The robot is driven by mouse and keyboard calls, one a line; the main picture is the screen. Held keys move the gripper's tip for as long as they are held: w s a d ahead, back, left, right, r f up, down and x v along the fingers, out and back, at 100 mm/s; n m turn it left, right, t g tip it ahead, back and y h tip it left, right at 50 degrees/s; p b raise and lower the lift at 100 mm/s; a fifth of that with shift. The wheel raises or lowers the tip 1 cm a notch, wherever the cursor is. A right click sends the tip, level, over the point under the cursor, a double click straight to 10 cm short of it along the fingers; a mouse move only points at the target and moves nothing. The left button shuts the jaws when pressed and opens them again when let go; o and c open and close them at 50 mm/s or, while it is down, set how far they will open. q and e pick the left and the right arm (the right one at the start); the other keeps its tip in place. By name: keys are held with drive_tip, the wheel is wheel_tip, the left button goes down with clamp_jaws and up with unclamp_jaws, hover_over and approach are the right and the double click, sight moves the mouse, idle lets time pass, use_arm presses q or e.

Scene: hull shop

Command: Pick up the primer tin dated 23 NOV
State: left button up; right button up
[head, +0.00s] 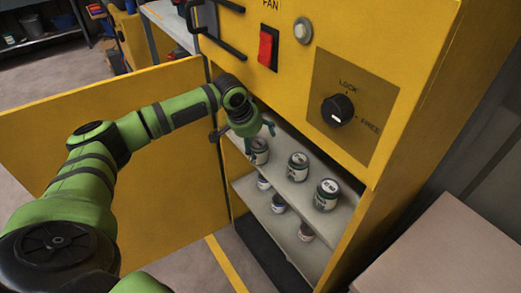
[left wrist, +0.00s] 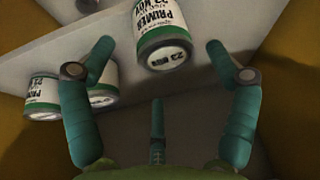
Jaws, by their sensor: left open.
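A white primer tin with a green band and dark ends (left wrist: 163,25) shows at the top middle of the left wrist view; its end reads 23 NOV. My left gripper (left wrist: 158,50) is open, its fingers spread to either side of this tin with gaps, not closed on it. In the head view my left gripper (head: 245,138) is at the cabinet opening, by the leftmost tin (head: 260,153) of the upper shelf, which it partly hides. That tin appears to be the same one. My right gripper is not in view.
The upper shelf (head: 338,222) also holds a middle tin (head: 298,168) and a right tin (head: 326,197). Several smaller containers stand on the lower shelf (head: 290,233). The yellow door (head: 185,160) stands open at left. The yellow control panel (head: 355,60) overhangs the shelves.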

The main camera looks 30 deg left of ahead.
sight(257, 143)
use_arm(q)
drive_tip(key=x, duration=0.2)
drive_tip(key=shift+w+a+f, duration=0.1)
drive_tip(key=shift+a+f, duration=0.15)
drive_tip(key=shift+f, duration=0.1)
drive_tip(key=shift+x, duration=0.9)
drive_tip(key=c, duration=1.4)
drive_tip(key=shift+r, duration=0.2)
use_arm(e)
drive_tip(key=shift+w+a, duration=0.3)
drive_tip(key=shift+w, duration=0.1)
